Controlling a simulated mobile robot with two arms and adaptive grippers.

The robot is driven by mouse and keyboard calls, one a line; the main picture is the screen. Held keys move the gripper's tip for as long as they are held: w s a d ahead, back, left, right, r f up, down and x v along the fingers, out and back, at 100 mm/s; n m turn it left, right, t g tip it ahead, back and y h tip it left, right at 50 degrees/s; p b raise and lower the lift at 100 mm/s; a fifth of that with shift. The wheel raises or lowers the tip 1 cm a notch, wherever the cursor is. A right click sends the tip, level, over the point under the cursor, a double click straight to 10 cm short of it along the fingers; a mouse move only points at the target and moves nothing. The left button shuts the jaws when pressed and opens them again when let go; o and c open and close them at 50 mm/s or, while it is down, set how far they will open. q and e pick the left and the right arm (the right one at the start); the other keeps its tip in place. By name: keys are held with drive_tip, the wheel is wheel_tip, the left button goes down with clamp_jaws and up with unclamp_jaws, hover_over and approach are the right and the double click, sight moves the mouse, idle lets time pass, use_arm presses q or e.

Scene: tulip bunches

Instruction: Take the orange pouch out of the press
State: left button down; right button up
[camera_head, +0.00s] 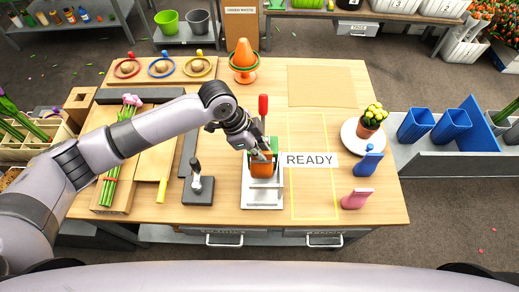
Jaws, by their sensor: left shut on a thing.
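The press (262,202) is a white and grey frame with a red-handled lever (263,105) standing upright, near the front middle of the table. The orange pouch (262,169) is upright inside the press frame, and its lower part shows. My left gripper (261,155) reaches in from the left and is shut on the top of the orange pouch. The gripper's fingers hide part of the pouch's upper edge. I cannot tell whether the pouch touches the press base. My right gripper is not in view.
A "READY" label (309,160) and a yellow-outlined area (315,200) lie right of the press, mostly clear. A dark stand (198,190) is to its left.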

use_arm(q)
wheel_tip(320, 180, up, 2)
drive_tip(key=shift+r+p, duration=0.2)
drive_tip(key=shift+p, duration=0.25)
drive_tip(key=shift+r, duration=1.2)
